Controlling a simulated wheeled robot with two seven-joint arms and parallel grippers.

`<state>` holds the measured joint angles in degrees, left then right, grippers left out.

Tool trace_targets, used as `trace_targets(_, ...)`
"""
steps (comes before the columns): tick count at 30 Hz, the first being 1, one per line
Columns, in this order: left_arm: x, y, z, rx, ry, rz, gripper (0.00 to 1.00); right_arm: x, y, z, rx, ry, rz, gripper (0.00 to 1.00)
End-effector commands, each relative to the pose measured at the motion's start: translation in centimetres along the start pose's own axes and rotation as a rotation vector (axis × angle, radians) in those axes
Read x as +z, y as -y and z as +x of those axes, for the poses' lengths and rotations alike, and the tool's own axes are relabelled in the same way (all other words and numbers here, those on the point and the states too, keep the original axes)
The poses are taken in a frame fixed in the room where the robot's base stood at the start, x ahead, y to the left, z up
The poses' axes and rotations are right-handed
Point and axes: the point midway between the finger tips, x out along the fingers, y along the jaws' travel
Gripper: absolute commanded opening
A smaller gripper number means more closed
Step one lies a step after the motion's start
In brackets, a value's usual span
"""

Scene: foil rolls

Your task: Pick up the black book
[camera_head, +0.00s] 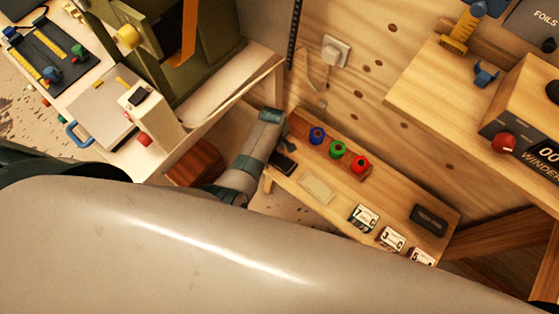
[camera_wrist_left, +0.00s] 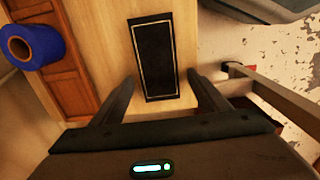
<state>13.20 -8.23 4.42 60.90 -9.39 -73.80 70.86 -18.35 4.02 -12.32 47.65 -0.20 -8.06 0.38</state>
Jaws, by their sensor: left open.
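The black book (camera_head: 283,163) lies flat at the left end of the low wooden bench. In the left wrist view the book (camera_wrist_left: 153,57) is a narrow black rectangle with a thin gold border. My left gripper (camera_head: 284,131) is close to it at the bench's left end. In the left wrist view my left gripper (camera_wrist_left: 162,82) is open, with one finger on each side of the book's near part. Nothing is held between the fingers. I cannot tell the height of the fingertips above the bench. My right gripper is not in view.
Blue (camera_head: 317,135), green (camera_head: 337,149) and red (camera_head: 360,164) foil rolls stand along the bench's back. The blue roll (camera_wrist_left: 32,46) is left of the book in the wrist view. A pale pad (camera_head: 316,187), number cards (camera_head: 363,217) and a dark case (camera_head: 429,219) lie farther right.

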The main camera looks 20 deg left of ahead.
Motion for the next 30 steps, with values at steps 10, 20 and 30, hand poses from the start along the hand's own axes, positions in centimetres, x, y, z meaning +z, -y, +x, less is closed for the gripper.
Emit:
trace_targets(10,-0.01,0.01,-0.01,0.0,0.0,0.0,0.69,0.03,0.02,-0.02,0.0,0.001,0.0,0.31)
trace_targets(20,-0.01,0.0,-0.02,0.0,0.0,0.0,0.23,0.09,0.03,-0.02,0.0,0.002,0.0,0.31)
trace_targets(30,-0.01,-0.01,-0.28,0.0,0.0,0.0,0.23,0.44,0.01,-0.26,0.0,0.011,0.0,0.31)
